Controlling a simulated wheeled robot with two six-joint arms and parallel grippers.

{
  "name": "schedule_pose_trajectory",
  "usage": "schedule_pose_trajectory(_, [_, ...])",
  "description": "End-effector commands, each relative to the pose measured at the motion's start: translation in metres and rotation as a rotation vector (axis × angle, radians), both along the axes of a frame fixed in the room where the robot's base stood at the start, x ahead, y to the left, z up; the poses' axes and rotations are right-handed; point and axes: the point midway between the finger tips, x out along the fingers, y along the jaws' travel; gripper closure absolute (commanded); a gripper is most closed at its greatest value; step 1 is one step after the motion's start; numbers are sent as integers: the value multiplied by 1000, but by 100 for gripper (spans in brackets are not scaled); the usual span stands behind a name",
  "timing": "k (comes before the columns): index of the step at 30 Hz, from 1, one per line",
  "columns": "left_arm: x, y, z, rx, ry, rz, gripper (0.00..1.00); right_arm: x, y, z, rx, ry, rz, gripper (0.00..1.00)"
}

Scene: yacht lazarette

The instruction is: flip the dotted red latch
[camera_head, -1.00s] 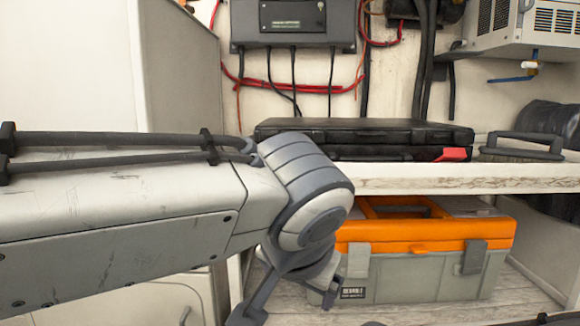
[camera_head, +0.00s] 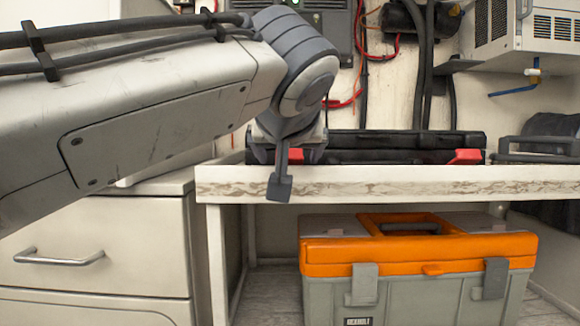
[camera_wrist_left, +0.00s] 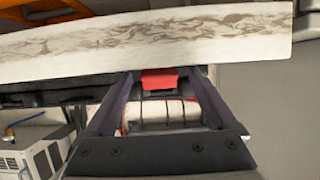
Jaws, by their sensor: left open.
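A black flat case (camera_head: 395,146) lies on the white shelf. One red latch (camera_head: 466,156) is on its front at the right. Another red latch (camera_head: 297,155) is at its left end, partly hidden by my left gripper (camera_head: 281,180). Dots on either latch cannot be made out. In the left wrist view, which is upside down, a red latch (camera_wrist_left: 159,79) shows between the two open fingers of my left gripper (camera_wrist_left: 158,90). I cannot tell whether a finger touches it. My right gripper is not in view.
The shelf's front edge (camera_head: 350,187) runs just below the case. An orange and grey toolbox (camera_head: 420,252) stands under the shelf. A drawer cabinet (camera_head: 100,240) is at left. Cables and a white vented unit (camera_head: 525,30) are on the back wall.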

Motion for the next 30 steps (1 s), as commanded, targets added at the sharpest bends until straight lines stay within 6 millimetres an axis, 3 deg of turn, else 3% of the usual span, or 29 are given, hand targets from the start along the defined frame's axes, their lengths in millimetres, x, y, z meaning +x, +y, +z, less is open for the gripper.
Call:
schedule_pose_trajectory(6, [18, -1, -8, 1, 1, -1, 10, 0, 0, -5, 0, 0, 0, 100])
schedule_pose_trajectory(14, [19, -3, -7, 0, 0, -5, 10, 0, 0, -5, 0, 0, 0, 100])
schedule_pose_trajectory(15, [19, -3, -8, 0, 0, -5, 14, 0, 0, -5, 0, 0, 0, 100])
schedule_pose_trajectory(21, [19, -3, -8, -1, 0, -5, 90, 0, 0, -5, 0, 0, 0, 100])
schedule_pose_trajectory(22, [19, -3, -8, -1, 0, -5, 96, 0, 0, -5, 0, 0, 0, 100])
schedule_pose_trajectory(30, [19, -3, -3, -1, 25, -4, 96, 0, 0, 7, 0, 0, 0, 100])
